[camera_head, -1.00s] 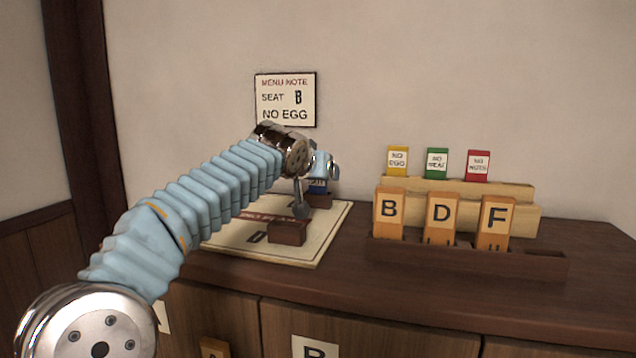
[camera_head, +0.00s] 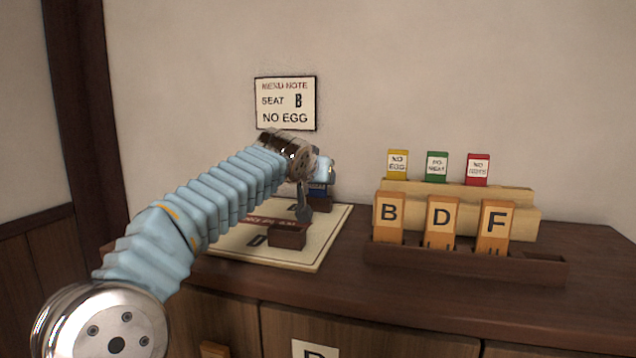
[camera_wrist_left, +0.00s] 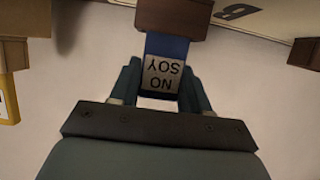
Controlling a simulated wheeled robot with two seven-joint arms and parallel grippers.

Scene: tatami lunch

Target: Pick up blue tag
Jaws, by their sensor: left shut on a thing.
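The blue tag (camera_wrist_left: 164,68) has a white label reading "NO SOY", upside down in the left wrist view. Its far end meets a dark brown wooden block (camera_wrist_left: 174,16); I cannot tell whether it is still seated in it. My left gripper (camera_wrist_left: 158,85) is shut on the tag, one finger on each side. In the head view the blue tag (camera_head: 317,189) shows only in part behind my left gripper (camera_head: 312,192), above the block (camera_head: 320,204) at the back of the seat board. My right gripper is in neither view.
A cream board (camera_head: 315,250) with several dark blocks lies under my left arm. To the right, a wooden rack (camera_head: 524,193) holds yellow, green and red tags, with orange tiles B, D and F in front. A menu note (camera_head: 286,102) on the wall reads "SEAT B NO EGG".

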